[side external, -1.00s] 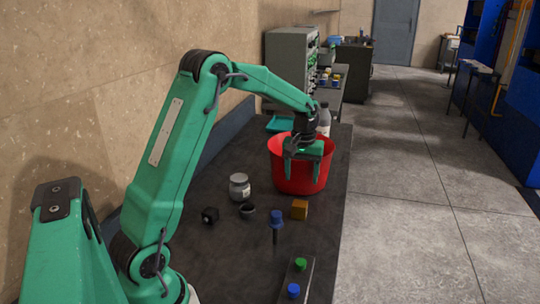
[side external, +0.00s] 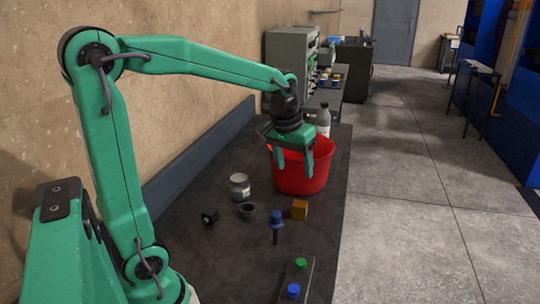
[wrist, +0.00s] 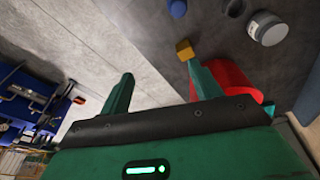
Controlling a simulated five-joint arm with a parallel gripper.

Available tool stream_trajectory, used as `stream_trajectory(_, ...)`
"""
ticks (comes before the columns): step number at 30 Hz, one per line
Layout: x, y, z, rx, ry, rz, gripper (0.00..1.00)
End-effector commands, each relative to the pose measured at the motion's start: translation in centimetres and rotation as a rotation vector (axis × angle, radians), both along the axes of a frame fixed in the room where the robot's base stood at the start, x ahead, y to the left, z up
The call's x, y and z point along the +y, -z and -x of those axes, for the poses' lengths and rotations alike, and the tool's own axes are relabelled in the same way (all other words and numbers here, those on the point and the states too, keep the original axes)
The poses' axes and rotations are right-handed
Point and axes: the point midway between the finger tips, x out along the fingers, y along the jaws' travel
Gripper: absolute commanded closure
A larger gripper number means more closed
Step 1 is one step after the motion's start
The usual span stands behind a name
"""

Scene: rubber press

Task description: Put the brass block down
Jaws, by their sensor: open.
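The brass block (side external: 299,209) is a small yellow-orange cube resting on the dark bench, in front of the red bucket (side external: 318,178). In the wrist view the block (wrist: 184,50) lies just past the tip of the right finger, apart from it. My gripper (side external: 294,170) is open and empty, pointing down, with its fingers overlapping the bucket in the side view. The wrist view shows the two fingers of my gripper (wrist: 160,70) spread wide with nothing between them. Whether the fingers touch the bucket cannot be told.
A grey lidded jar (side external: 239,187), a dark ring-shaped part (side external: 247,211) and a black cube (side external: 209,216) stand left of the block. A blue-topped peg (side external: 277,218) and a panel with green and blue buttons (side external: 297,280) are nearer. A bottle (side external: 323,118) stands behind the bucket.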

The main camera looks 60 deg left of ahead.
Motion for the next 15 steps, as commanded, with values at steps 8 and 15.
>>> stream_trajectory(8, -3.2, -1.9, 5.2, -0.091, 0.143, -0.036, 0.37)
stream_trajectory(15, -5.2, -2.1, 9.6, -0.167, 0.264, -0.068, 0.37)
